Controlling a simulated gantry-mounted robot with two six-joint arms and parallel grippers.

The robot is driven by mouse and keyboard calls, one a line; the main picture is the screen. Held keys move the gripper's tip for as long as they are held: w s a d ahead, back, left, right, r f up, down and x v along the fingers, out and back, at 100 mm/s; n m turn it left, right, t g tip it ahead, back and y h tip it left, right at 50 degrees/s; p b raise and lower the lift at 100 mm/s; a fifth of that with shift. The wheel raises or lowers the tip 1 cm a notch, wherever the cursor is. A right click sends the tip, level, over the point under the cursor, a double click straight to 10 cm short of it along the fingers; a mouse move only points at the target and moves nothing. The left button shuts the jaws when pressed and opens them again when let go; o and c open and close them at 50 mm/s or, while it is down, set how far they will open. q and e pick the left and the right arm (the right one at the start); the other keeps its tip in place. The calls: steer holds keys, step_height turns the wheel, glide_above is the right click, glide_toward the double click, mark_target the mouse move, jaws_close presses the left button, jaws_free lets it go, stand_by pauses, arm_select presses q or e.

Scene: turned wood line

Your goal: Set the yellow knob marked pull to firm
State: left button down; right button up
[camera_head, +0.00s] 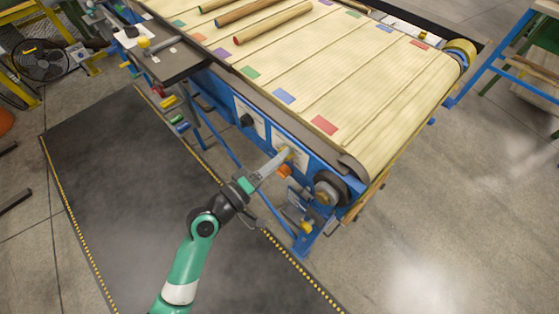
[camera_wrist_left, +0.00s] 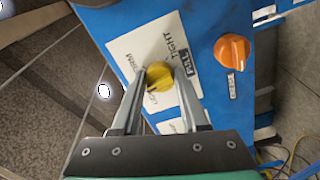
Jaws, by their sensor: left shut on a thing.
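The yellow knob (camera_wrist_left: 160,76) sits on a white label plate (camera_wrist_left: 128,47) on a blue panel. The plate carries the words FIRM and TIGHT, a word partly hidden by a finger, and a dark PULL tag (camera_wrist_left: 188,68). A dark mark on the knob faces its lower-left side, near the partly hidden word. My left gripper (camera_wrist_left: 161,88) is shut on the knob, one finger on each side. In the head view my left gripper (camera_head: 284,157) reaches the belt machine's side panel and largely covers the knob. My right gripper is not in view.
An orange knob (camera_wrist_left: 232,51) sits close to the right of the yellow one. In the head view a black knob (camera_head: 246,120) is farther left on the panel. The conveyor belt (camera_head: 330,80) with wooden rods lies above. Dark floor mat (camera_head: 120,190) is clear.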

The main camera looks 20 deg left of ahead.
arm_select(q)
steer(key=m+b, duration=0.5)
steer(key=m, duration=0.5)
steer(key=shift+a, duration=0.1)
steer(key=shift+m, duration=0.3)
steer(key=shift+c, duration=2.1)
jaws_free()
steer(key=p+v, duration=0.1)
steer(key=v, duration=1)
steer(key=shift+s, duration=0.3)
